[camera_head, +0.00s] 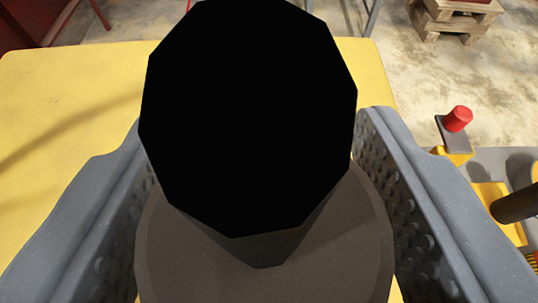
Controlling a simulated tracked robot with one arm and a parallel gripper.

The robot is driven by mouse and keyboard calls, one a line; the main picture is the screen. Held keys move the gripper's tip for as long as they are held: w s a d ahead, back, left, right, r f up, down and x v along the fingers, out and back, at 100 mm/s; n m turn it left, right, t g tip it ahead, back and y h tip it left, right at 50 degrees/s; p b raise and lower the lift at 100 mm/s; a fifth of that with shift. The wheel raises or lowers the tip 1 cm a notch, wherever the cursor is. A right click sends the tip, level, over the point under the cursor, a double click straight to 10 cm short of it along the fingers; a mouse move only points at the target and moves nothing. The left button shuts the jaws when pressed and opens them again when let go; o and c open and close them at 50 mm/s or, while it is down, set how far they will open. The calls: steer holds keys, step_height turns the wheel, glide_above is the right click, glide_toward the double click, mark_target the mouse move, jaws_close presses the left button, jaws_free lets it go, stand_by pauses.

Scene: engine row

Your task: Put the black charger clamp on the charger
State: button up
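The two grey fingers of my gripper (256,118) stand wide apart in the camera view, one left and one right, with studded inner pads. A large flat black many-sided shape (248,115) fills the middle between them and hides most of that gap. I cannot tell whether it is the black charger clamp or a part of mine, or whether it touches the fingers. A dark brown-grey rounded part shows below it, between the finger bases. I cannot make out the charger.
A yellow surface (60,90) lies beneath and beyond my gripper. At right, a red knob (458,118) stands on a grey and yellow bracket, with a dark cylinder (515,205) below it. A wooden pallet (452,18) sits on the concrete floor at the top right.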

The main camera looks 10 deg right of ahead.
steer(key=shift+s+r, duration=0.1)
steer(key=b+v, duration=0.1)
steer(key=v, duration=1)
steer(key=shift+s+r, duration=0.25)
steer(key=shift+s, duration=0.1)
steer(key=shift+a, duration=0.1)
steer(key=a+r+n+t+y, duration=0.1)
steer(key=a+r+y, duration=0.1)
steer(key=r, duration=0.9)
steer(key=a+r+n+t+y, duration=0.1)
steer(key=r+y, duration=0.1)
steer(key=r, duration=1)
steer(key=s+d+r, duration=0.2)
steer(key=s+r, duration=0.5)
steer(key=r, duration=0.2)
steer(key=s+d+r+h, duration=0.1)
steer(key=s+d+r, duration=0.2)
steer(key=s+r, duration=0.4)
step_height(320, 180, up, 4)
steer(key=shift+s+d+f, duration=0.25)
steer(key=shift+d, duration=0.05)
steer(key=shift+f, duration=0.15)
